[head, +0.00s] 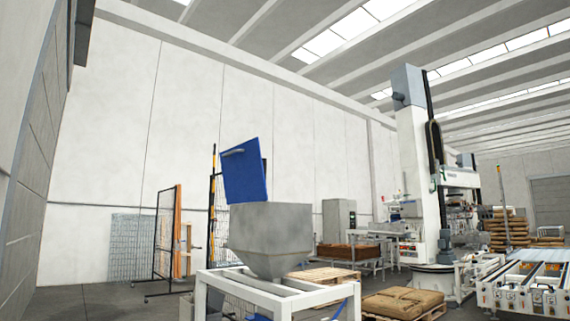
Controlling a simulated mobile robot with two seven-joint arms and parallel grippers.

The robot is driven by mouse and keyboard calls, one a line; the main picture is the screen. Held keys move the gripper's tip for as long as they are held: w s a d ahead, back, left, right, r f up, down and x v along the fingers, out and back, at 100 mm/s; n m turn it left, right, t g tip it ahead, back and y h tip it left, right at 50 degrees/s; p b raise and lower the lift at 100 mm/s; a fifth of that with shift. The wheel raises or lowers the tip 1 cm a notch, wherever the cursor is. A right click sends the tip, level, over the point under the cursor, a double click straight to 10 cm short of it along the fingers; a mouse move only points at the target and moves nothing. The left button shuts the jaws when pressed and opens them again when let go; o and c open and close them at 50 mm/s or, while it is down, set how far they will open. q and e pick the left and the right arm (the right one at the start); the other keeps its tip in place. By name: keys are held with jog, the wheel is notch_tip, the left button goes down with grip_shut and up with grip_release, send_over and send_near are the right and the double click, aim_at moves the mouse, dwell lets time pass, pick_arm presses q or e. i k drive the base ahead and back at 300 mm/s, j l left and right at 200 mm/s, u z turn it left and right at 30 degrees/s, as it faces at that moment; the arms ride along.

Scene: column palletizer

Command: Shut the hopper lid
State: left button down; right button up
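The hopper (268,232) is a grey metal funnel on a white frame (276,296), at the lower middle of the head view. Its blue lid (243,172) stands up, raised and tilted slightly back above the hopper's left side. A small grey handle (233,152) shows near the lid's upper edge. The lid is open. Neither of my grippers shows clearly; small blue parts low by the white frame are too partial to identify.
A pallet with brown sacks (403,302) lies right of the hopper frame. Behind stand the white palletizer column (415,165) and a conveyor (525,282) at the right. Mesh fence panels (168,235) stand at the left. Grey floor is clear at the lower left.

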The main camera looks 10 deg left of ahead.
aim_at(243, 176)
jog(key=i+j+z, duration=0.4)
jog(key=j, duration=0.25)
jog(key=i+j+z, duration=0.2)
jog(key=j, duration=0.15)
jog(key=j+z, duration=0.2)
jog(key=j, duration=0.2)
jog(key=i+j+z, duration=0.2)
jog(key=j, duration=0.2)
